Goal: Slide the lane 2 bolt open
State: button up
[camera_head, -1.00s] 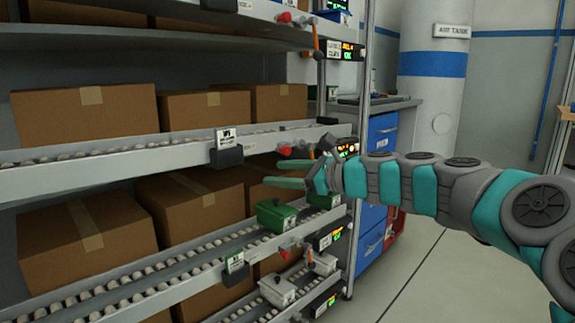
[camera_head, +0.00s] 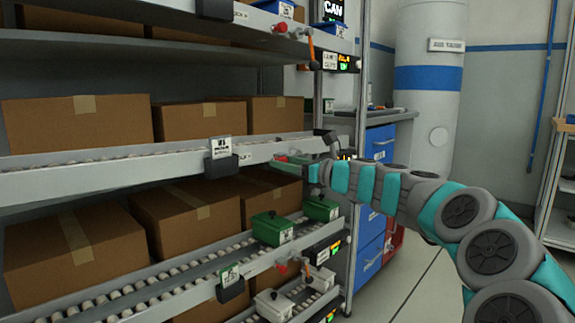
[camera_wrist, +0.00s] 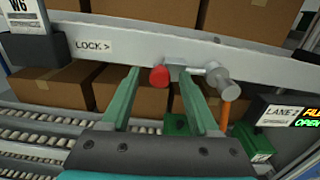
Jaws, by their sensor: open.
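The lane 2 bolt has a red knob (camera_wrist: 159,77) on the grey front rail (camera_wrist: 200,45) in the wrist view. A metal cylinder (camera_wrist: 217,75) with an orange lever (camera_wrist: 227,108) sits to its right. My gripper (camera_wrist: 159,74) is open. Its two green fingertips lie left and right of the knob; I cannot tell whether either touches it. In the head view my gripper (camera_head: 283,162) is at the right end of the middle rail (camera_head: 120,171) and partly hides the knob. A display (camera_wrist: 290,117) reads "LANE 2" with "OPEN" in green.
A "LOCK >" label (camera_wrist: 92,45) is on the rail, left of the knob. Cartons (camera_head: 78,125) fill the lanes. Green bins (camera_head: 272,228) stand on the lower lane. A rack post (camera_head: 357,190) and blue cabinet (camera_head: 372,200) are close to my arm.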

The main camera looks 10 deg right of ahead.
jog(key=shift+c, duration=0.2)
grip_shut()
dwell(0.3)
dwell(1.0)
